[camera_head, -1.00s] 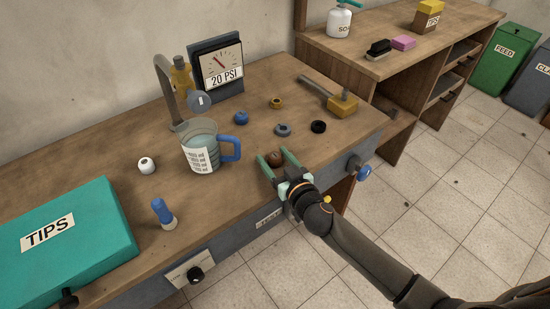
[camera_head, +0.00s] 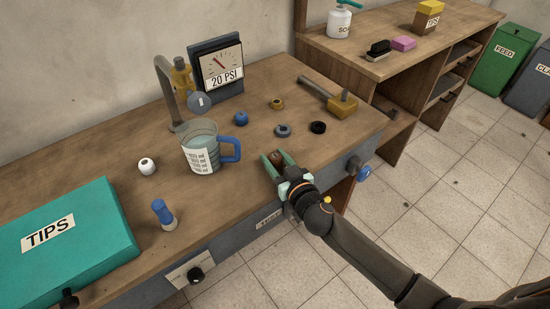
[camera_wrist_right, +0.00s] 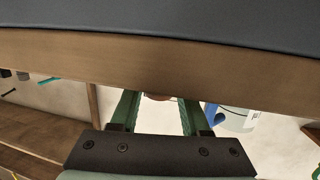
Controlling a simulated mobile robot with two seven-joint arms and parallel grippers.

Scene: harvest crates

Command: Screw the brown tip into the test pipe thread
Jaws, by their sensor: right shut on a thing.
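The brown tip (camera_head: 277,157) is between the fingers of my right gripper (camera_head: 277,159), near the front edge of the bench. The gripper is shut on it; whether the tip still touches the bench top I cannot tell. In the right wrist view a sliver of the brown tip (camera_wrist_right: 157,97) shows between the two green fingers (camera_wrist_right: 158,112). A grey bent pipe (camera_head: 164,90), likely the test pipe, stands at the back of the bench, left of the gauge; its thread cannot be made out. My left gripper is out of view.
A measuring jug (camera_head: 201,160) stands between gripper and pipe. A mallet (camera_head: 341,104), gauge (camera_head: 219,72), blue-capped bottle (camera_head: 163,214) and teal TIPS case (camera_head: 85,250) are also there.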

